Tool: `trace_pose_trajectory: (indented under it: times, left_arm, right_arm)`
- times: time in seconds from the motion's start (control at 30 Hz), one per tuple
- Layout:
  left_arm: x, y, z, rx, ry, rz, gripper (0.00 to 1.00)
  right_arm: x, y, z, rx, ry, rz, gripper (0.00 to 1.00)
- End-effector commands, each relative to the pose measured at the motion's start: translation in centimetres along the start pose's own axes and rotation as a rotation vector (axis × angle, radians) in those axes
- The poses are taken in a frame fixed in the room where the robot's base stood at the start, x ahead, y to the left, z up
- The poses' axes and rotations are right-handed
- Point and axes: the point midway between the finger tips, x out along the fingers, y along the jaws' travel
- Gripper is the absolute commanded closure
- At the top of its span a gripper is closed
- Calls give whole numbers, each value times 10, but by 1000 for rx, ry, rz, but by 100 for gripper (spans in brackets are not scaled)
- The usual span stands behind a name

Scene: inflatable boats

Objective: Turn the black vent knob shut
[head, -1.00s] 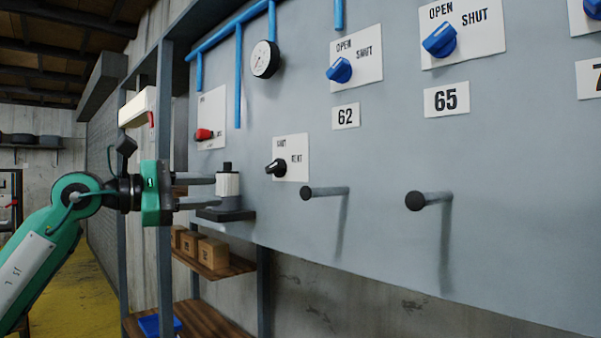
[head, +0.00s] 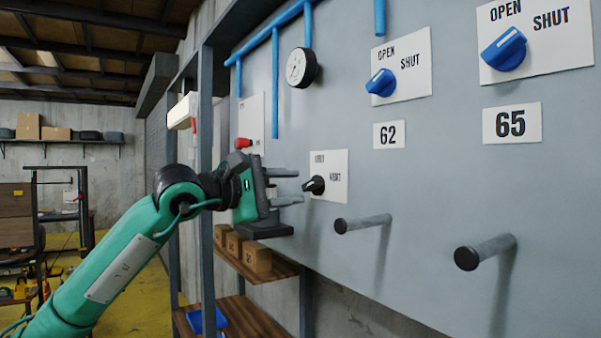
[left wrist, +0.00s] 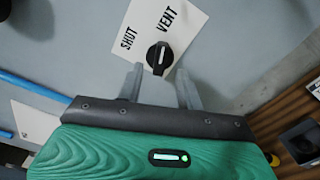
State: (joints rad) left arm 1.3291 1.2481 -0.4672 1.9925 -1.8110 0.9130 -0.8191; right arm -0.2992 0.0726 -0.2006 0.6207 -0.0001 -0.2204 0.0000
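The black vent knob (head: 314,185) sits on a white plate (head: 334,168) marked SHUT and VENT on the grey panel. In the left wrist view the knob (left wrist: 159,57) lies ahead of the fingertips, and its white mark lies between the two words. My left gripper (head: 298,186) is open, its two fingers pointing at the panel just left of the knob. In the left wrist view the fingers of my left gripper (left wrist: 160,80) stand apart on either side below the knob, with nothing between them. My right gripper is not in view.
Two grey pegs (head: 362,223) (head: 485,252) stick out of the panel at right. Blue knobs (head: 381,83) (head: 503,50) are above, near a pressure gauge (head: 301,68). A red handle (head: 244,143) is behind my gripper. A shelf with boxes (head: 257,257) is below.

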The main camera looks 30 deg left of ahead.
Motion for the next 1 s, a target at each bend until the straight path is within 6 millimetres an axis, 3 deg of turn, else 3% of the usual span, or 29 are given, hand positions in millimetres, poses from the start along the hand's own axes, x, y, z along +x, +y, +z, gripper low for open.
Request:
trace_pose_trajectory:
  times: [0.2, 0.57, 0.77, 1.0]
  left_arm:
    - [24, 2, 1, -2, -1, 0, 64]
    - [29, -1, 0, -1, 0, 0, 64]
    - [28, 0, 0, -1, 0, 0, 99]
    - [28, -1, 0, -8, 0, 0, 100]
  right_arm:
    - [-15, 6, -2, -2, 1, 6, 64]
    - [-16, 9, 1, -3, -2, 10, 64]
    - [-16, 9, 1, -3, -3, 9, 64]
    - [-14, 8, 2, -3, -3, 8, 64]
